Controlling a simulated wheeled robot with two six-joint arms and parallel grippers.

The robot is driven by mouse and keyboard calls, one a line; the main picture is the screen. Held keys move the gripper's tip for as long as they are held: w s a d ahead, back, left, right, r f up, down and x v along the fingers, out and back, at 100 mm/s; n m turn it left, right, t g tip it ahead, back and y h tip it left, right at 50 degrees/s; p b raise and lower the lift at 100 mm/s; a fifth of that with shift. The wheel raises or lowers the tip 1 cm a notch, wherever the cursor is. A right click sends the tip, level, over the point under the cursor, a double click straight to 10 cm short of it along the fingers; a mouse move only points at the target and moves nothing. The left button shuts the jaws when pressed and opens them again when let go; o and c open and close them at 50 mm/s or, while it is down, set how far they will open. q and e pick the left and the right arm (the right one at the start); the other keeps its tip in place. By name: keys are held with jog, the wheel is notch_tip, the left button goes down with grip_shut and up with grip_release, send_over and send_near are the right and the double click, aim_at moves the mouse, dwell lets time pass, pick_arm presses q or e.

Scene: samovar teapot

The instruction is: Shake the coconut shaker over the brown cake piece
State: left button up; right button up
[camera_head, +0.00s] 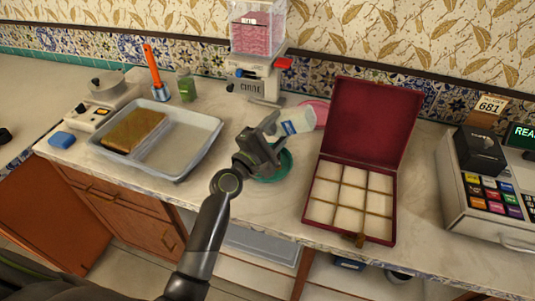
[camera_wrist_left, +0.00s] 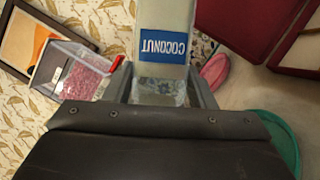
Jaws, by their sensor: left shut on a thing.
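The coconut shaker (camera_head: 299,122) is a pale container with a blue label. The label reads COCONUT on the shaker in the left wrist view (camera_wrist_left: 163,48). My left gripper (camera_head: 274,126) is shut on the shaker and holds it tilted above the counter, beside and partly over a teal dish (camera_head: 286,166). A brown slab (camera_head: 134,130), which looks like cake, lies in the left part of a grey tray (camera_head: 205,146). No separate brown cake piece is clear; my gripper hides much of the teal dish. My right gripper is not in view.
A pink dish (camera_head: 320,109) lies behind the shaker. An open red box (camera_head: 368,125) with pale compartments stands to the right. A dispenser with pink contents (camera_head: 258,35) stands at the back. A cash register (camera_head: 486,190) is at far right. Some counter before the red box is clear.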

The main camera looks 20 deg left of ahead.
pick_arm(q)
notch_tip(320, 180, down, 3)
jog(key=shift+r+b, duration=0.1)
jog(key=shift+b, duration=1.05)
jog(key=shift+r, duration=0.1)
notch_tip(320, 180, up, 3)
jog(key=p, duration=0.3)
notch_tip(320, 180, down, 3)
jog(key=b, duration=0.3)
notch_tip(320, 180, up, 3)
jog(key=p, duration=0.3)
jog(key=shift+f, duration=0.2)
notch_tip(320, 180, down, 3)
jog(key=b, duration=0.2)
jog(key=shift+b, duration=0.4)
jog(key=shift+r, duration=0.15)
jog(key=shift+r, duration=0.1)
